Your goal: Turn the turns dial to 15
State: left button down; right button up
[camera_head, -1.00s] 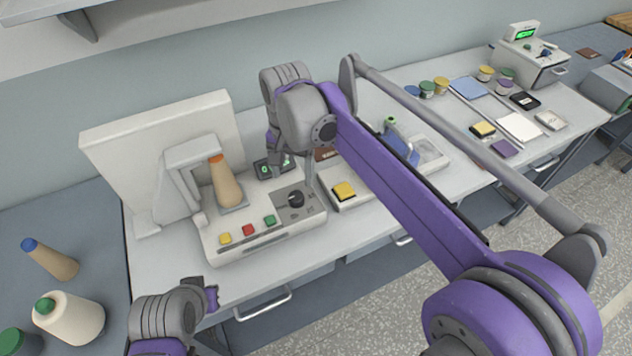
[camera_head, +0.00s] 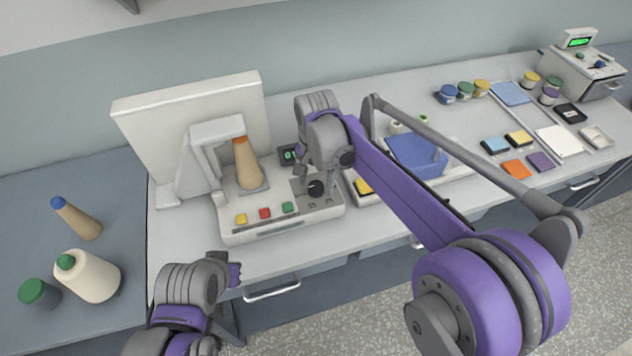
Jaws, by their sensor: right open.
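The winding machine (camera_head: 232,226) stands on the bench with a tan, orange-topped cone (camera_head: 246,166) on it. Its turns dial is a black knob (camera_head: 315,189) on a grey panel at the right of the machine's top. A small dark display (camera_head: 288,155) with green digits is behind it; I read a 0, and the rest is hidden by my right gripper. My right gripper (camera_head: 308,172) is open, pointing down just above and behind the dial; I cannot tell whether it touches. My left gripper (camera_head: 235,274) is low, in front of the bench, and its jaws are unclear.
Yellow (camera_head: 241,219), red (camera_head: 265,213) and green (camera_head: 288,207) buttons line the machine's front. Small jars and cards are at the far right.

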jog(key=shift+f, duration=0.4)
grip_shut()
